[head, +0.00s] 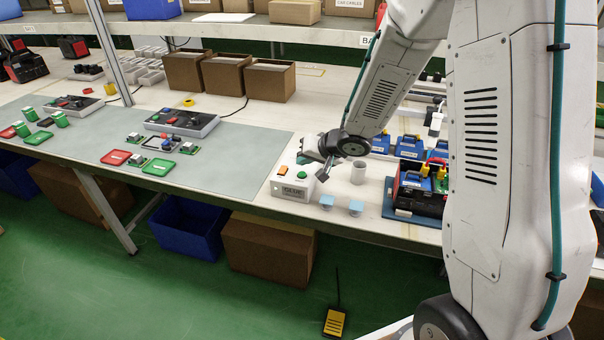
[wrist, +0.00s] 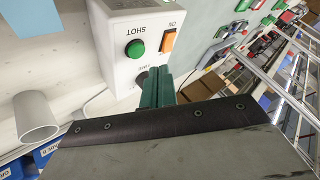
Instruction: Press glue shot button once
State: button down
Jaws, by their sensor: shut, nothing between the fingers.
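The white glue box (head: 291,190) stands near the front edge of the bench, with a display on its front. Its round green SHOT button (head: 302,175) and orange ON switch (head: 283,170) are on top. In the wrist view the same green button (wrist: 134,49) shows beside the orange switch (wrist: 168,41), with a dark knob (wrist: 141,78) below, partly hidden by my fingers. My gripper (head: 323,175) is at the right side of the box in the head view. In the wrist view my shut green fingers (wrist: 157,87) are close to the knob and apart from the green button.
A grey-white tube (head: 358,173) stands right of my gripper. Two small light-blue-topped pieces (head: 355,208) are at the bench's front edge. Blue battery packs (head: 408,148) and a black device (head: 420,192) are further right. A grey mat (head: 225,172) lies left, with free room beside the box.

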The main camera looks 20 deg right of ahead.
notch_tip(320, 180, up, 4)
jog(key=shift+f, duration=0.2)
dwell(0.8)
jog(key=s+d+f+n+g+h, duration=0.1)
jog(key=s+d+f+h, duration=0.15)
jog(key=d+h, duration=0.35)
jog(key=s+d+r+g+h, duration=0.25)
jog(key=s+d+r, duration=0.4)
jog(key=s, duration=0.35)
jog(key=s+a+r+g+y, duration=0.1)
jog(key=s+a+r, duration=0.2)
jog(key=s, duration=0.5)
jog(key=s+a+r+n+g+y, duration=0.1)
jog(key=s+a+r, duration=0.2)
jog(key=s+r, duration=0.2)
jog(key=s+a+r+n+g+y, duration=0.1)
jog(key=s+a+r, duration=0.3)
jog(key=s, duration=0.7)
jog(key=shift+s+r+y, duration=0.25)
jog(key=shift+r+y, duration=0.05)
jog(key=shift+y, duration=0.15)
